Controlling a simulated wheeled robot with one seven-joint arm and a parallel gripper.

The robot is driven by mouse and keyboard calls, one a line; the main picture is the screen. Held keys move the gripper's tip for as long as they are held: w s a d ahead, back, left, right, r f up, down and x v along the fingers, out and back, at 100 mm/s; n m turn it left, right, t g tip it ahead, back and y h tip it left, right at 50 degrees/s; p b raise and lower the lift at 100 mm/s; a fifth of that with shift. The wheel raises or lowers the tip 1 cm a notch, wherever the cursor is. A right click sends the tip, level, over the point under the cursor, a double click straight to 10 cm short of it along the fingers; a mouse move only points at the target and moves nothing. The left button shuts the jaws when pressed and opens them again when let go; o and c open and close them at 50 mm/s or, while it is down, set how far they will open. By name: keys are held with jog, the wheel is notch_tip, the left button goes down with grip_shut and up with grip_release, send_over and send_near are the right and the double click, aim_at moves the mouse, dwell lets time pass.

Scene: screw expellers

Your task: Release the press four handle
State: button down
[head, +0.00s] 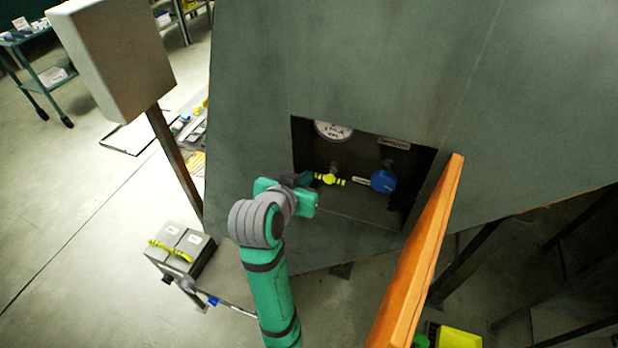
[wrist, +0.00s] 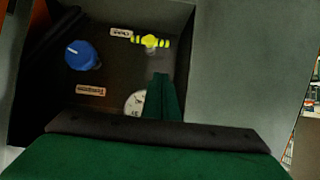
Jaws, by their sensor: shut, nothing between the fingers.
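A small yellow handle with dark bands (head: 330,179) sits on a fitting inside the square recess of the large green-grey machine. It also shows in the wrist view (wrist: 151,41), lying crosswise near the top. I cannot read a press number on it. My gripper (head: 308,180) is at the recess's left side, close to the left end of the handle in the head view. In the wrist view its fingers (wrist: 163,80) are together and empty, with their tips just below the handle and apparently apart from it. The exact gap in depth is unclear.
A blue knob (head: 383,180), a white gauge (head: 334,130) and small label plates share the recess. An orange open door panel (head: 420,255) stands at the right of the recess. A grey box on a post (head: 110,55) and a pedal box (head: 180,248) stand to the left.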

aim_at(316, 176)
jog(key=x, duration=0.3)
jog(key=f+x, duration=0.1)
jog(key=x, duration=0.3)
jog(key=s+x, duration=0.1)
jog(key=x, duration=0.2)
jog(key=shift+w+f, duration=0.25)
jog(key=shift+f, duration=0.3)
jog(key=shift+w+f, duration=0.2)
jog(key=shift+f, duration=0.4)
jog(key=shift+d, duration=0.1)
jog(key=shift+a, duration=0.2)
